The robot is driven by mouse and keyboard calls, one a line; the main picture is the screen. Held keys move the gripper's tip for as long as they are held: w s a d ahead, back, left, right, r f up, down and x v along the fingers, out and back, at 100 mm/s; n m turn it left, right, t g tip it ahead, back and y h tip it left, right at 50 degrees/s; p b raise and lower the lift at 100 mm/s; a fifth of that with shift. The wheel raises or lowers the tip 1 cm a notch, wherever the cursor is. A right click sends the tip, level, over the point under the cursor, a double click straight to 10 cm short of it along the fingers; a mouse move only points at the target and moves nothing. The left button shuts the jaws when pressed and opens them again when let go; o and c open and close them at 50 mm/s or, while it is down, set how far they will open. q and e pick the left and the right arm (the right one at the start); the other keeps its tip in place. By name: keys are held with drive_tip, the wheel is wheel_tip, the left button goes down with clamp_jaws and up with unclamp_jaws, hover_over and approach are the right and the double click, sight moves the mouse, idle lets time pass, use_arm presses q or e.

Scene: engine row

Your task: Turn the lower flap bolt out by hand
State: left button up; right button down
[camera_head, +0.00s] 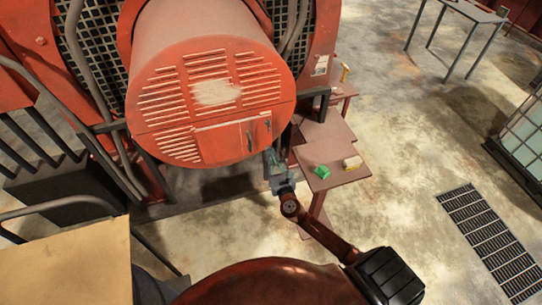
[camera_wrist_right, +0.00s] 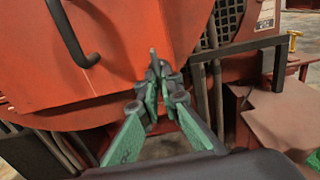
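The red drum front (camera_head: 215,95) has a flap (camera_head: 232,135) with dark handles in its lower part. The flap (camera_wrist_right: 95,45) and a dark handle (camera_wrist_right: 72,35) fill the upper left of the right wrist view. My right gripper (camera_head: 275,162) is at the flap's lower right edge. Its green fingers come together at the tips (camera_wrist_right: 158,78). A thin grey bolt (camera_wrist_right: 153,54) sticks up at these tips, and they appear closed on it. The fingers hide most of the bolt, and it cannot be made out in the head view. My left gripper is not in view.
A small red-brown table (camera_head: 332,150) with a green block (camera_head: 321,172) and a pale yellow block (camera_head: 352,162) stands right of the drum. Dark steps and railings are at the left. A floor grate (camera_head: 490,240) lies at the right; the floor between is clear.

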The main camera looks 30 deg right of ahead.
drive_tip(key=shift+w+d+r, duration=0.1)
drive_tip(key=shift+r, duration=0.1)
drive_tip(key=c, duration=2.2)
unclamp_jaws()
drive_tip(key=shift+f, duration=0.15)
drive_tip(key=shift+o, duration=0.2)
drive_tip(key=v, duration=1.2)
